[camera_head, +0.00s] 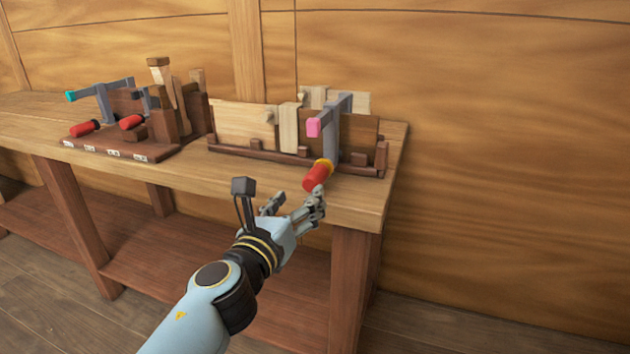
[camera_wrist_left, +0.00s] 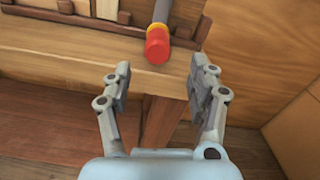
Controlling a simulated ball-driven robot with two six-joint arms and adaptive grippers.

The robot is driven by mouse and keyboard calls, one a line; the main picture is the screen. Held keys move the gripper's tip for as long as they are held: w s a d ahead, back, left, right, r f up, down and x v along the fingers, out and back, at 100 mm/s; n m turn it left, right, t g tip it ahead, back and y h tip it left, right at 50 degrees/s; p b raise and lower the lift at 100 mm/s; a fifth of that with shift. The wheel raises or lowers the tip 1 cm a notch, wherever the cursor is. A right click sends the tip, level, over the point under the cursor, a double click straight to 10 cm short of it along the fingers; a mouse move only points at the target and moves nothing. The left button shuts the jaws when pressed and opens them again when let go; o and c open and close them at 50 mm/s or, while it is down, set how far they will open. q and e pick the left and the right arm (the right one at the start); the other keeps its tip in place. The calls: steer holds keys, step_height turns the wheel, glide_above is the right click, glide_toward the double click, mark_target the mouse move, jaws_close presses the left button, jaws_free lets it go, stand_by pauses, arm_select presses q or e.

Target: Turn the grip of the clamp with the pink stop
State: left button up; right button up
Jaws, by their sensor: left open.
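The clamp (camera_head: 341,113) with the pink stop (camera_head: 314,127) is at the right end of the bench, on a wooden rack. Its red grip (camera_head: 316,177) with a yellow collar points toward me over the bench's front edge. My left gripper (camera_head: 295,203) is open just in front of and below the grip, apart from it or nearly touching in the head view. In the left wrist view the red grip (camera_wrist_left: 158,46) lies beyond the open fingers (camera_wrist_left: 160,92), roughly centred between them, with nothing between the fingers. My right gripper is in neither view.
Another clamp (camera_head: 103,98) with a teal stop and red grips stands on a dark wooden base (camera_head: 110,148) to the left. Wooden boards stand in the rack (camera_head: 290,156). The bench (camera_head: 230,180) has a lower shelf and legs. A wooden wall is close behind.

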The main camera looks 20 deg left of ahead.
mark_target(309, 185)
arm_select(q)
steer(key=w+b, duration=0.1)
steer(key=w, duration=0.8)
steer(key=shift+f, duration=0.1)
steer(key=c, duration=1.1)
